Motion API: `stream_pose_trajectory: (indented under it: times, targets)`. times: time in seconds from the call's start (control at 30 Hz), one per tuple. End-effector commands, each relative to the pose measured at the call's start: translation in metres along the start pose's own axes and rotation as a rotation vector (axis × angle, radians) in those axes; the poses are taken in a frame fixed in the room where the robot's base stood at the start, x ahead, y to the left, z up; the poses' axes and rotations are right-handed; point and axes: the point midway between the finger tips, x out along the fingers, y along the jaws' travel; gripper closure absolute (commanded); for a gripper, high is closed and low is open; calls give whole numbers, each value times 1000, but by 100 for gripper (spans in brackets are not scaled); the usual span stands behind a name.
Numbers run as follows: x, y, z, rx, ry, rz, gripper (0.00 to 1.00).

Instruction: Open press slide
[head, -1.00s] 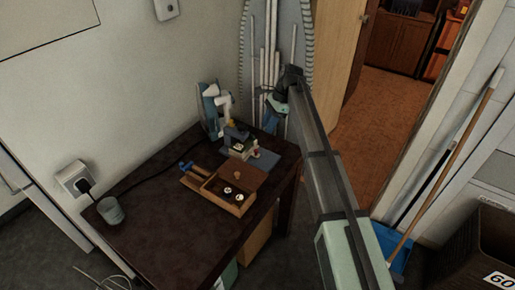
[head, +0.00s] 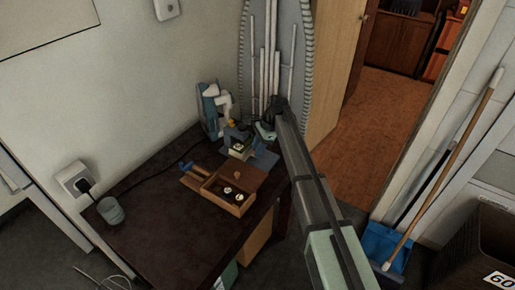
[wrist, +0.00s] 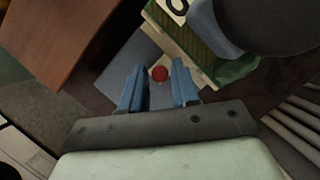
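The press (head: 238,147) is a small grey-blue device with a pale part, on a blue-grey mat at the right rear of the dark table. My gripper (head: 264,133) is just right of it, low over the mat. In the wrist view my gripper (wrist: 158,92) is open, with two blue fingers apart. A small round red knob or cap (wrist: 160,73) shows between and just beyond the fingertips, beside a cream strip. I cannot tell whether the fingers touch it. A dark rounded part (wrist: 265,22) and a green part (wrist: 232,71) are at upper right.
An open wooden box (head: 228,194) with small round items stands in front of the press. A white and blue device (head: 214,110) stands behind it, and a cup (head: 111,211) is at the left. An ironing board (head: 278,50) leans behind my gripper.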

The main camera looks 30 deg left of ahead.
Motion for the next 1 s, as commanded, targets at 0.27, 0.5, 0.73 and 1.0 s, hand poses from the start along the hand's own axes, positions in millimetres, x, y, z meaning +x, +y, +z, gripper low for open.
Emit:
stream_pose_trajectory:
  times: [0.27,0.5,0.73,1.0]
  targets:
    - [0,0,0,0,0,0,77]
    - [0,0,0,0,0,0,100]
    - [0,0,0,0,0,0,100]
    - [-1,3,-2,1,0,0,100]
